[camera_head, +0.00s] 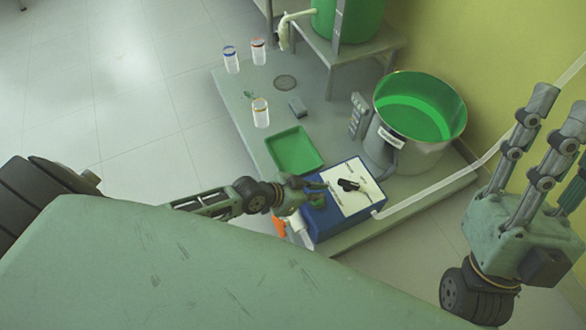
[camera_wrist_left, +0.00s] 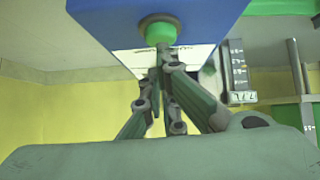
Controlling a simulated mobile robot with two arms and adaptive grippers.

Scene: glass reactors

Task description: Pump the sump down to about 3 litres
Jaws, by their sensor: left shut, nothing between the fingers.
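The sump is a steel bucket (camera_head: 421,118) with bright green liquid inside, and a level scale (camera_head: 359,116) stands at its left side. In front of it is a blue pump box (camera_head: 345,205) with a white top panel and a black knob (camera_head: 348,185). My left gripper (camera_head: 318,190) is shut and empty at the box's left end. In the left wrist view its closed fingers (camera_wrist_left: 163,62) point up at a round green button (camera_wrist_left: 160,31) on the blue box (camera_wrist_left: 205,14); I cannot tell whether they touch. My right gripper (camera_head: 558,125) is open, with its fingers apart, at the right.
A green tray (camera_head: 294,150) and several small jars (camera_head: 261,112) stand on the grey platform (camera_head: 235,105). A green vessel (camera_head: 362,18) sits on a raised stand behind. A pale hose (camera_head: 440,186) runs from the pump up to the right. Open floor lies left.

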